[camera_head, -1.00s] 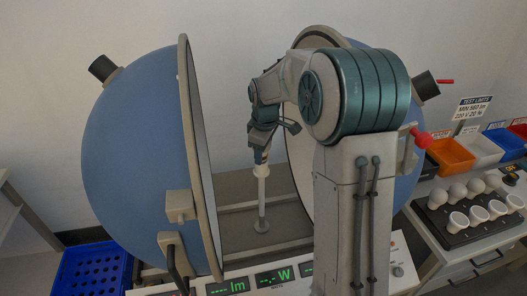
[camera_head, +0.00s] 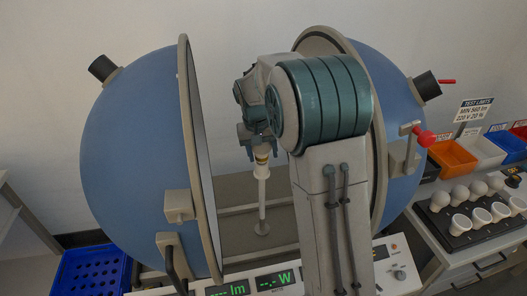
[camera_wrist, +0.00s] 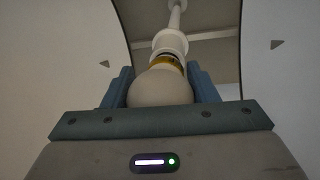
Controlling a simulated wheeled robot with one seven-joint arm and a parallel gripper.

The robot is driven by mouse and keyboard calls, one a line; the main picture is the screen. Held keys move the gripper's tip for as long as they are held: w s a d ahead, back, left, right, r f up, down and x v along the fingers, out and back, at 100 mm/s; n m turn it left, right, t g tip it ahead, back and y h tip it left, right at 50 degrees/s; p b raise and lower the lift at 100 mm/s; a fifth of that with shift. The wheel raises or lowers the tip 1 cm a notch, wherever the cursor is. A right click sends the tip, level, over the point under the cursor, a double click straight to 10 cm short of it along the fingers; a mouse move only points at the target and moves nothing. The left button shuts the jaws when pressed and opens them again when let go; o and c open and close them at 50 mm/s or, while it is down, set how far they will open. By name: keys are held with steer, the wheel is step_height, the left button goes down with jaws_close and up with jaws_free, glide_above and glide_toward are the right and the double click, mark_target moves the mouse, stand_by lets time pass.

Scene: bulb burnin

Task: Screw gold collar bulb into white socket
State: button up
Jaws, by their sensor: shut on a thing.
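The bulb (camera_wrist: 160,88) has a pale round globe and a gold collar (camera_wrist: 164,60). My gripper (camera_wrist: 162,80) is shut on the globe, with one blue-grey finger on each side. The white socket (camera_wrist: 170,42) sits directly beyond the collar, in line with it. In the head view, my gripper (camera_head: 258,143) is above the white socket (camera_head: 262,172) on its upright post, and the collar shows as a thin band at the socket's top. The bulb's base is hidden, so I cannot tell how deep it sits.
The open blue sphere's halves (camera_head: 135,160) stand left and right of the post, with their rims close to my arm. A black tray (camera_head: 465,235) of bulbs, coloured bins (camera_head: 452,155) and a blue crate (camera_head: 92,270) lie outside. The display panel (camera_head: 275,282) is in front.

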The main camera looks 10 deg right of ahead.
steer(key=m, duration=0.3)
steer(key=m+g+p, duration=0.1)
steer(key=m, duration=0.2)
steer(key=shift+a+r+m, duration=0.1)
steer(key=shift+a+m, duration=0.1)
steer(key=shift+m, duration=0.1)
steer(key=o, duration=0.9)
steer(key=shift+c, duration=0.2)
